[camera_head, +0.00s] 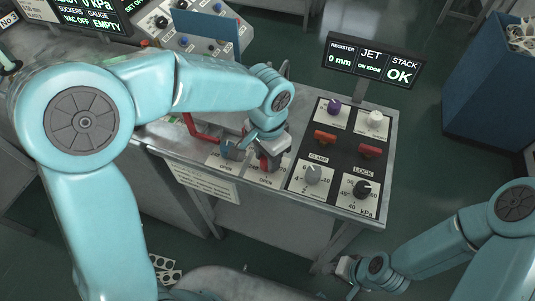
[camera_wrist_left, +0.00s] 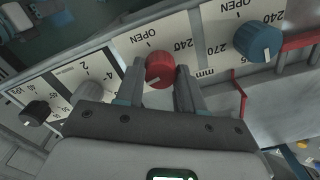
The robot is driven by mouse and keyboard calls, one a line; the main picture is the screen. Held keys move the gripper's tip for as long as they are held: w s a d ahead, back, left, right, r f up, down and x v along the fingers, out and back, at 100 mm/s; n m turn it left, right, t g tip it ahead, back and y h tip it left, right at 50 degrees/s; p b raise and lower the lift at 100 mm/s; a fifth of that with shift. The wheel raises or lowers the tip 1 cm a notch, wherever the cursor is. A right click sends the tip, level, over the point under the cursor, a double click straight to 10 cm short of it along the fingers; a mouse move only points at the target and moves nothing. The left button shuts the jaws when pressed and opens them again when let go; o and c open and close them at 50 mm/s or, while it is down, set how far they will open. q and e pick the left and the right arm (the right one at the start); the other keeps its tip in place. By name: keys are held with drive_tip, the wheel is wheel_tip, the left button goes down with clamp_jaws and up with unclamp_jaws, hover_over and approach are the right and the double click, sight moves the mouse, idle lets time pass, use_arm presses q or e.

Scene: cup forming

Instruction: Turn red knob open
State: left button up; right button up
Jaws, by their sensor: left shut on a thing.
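The red knob (camera_wrist_left: 160,71) sits on a white dial plate marked OPEN and 240 in the left wrist view. My left gripper (camera_wrist_left: 161,80) has its two fingers on either side of the red knob and is shut on it. In the head view the left gripper (camera_head: 270,152) reaches down onto the panel, and the red knob (camera_head: 264,162) is partly hidden by it. A white line on the knob points down and left in the wrist view. My right gripper (camera_head: 346,272) is off the front right of the panel, small and partly turned away.
A blue knob (camera_wrist_left: 259,41) is beside the red one, also on a plate marked OPEN. A black panel (camera_head: 337,150) with purple, white, grey and black knobs and two red-orange handles is to the right. A display (camera_head: 371,62) reads OK. A blue bin (camera_head: 487,85) stands far right.

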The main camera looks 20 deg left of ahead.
use_arm(q)
drive_tip(key=m, duration=0.4)
drive_tip(key=shift+r+m, duration=0.15)
drive_tip(key=shift+m, duration=0.15)
drive_tip(key=m+p, duration=0.1)
drive_tip(key=m, duration=0.2)
drive_tip(key=shift+m, duration=0.3)
drive_tip(key=m+p, duration=0.1)
drive_tip(key=m, duration=0.3)
drive_tip(key=shift+w+m, duration=0.1)
drive_tip(key=shift+m, duration=0.2)
drive_tip(key=m+p, duration=0.1)
drive_tip(key=m, duration=0.3)
drive_tip(key=shift+m+p, duration=0.3)
drive_tip(key=o, duration=1)
drive_tip(key=shift+o, duration=0.2)
wheel_tip(320, 180, up, 16)
drive_tip(key=shift+r+b, duration=0.15)
drive_tip(key=shift+b, duration=0.15)
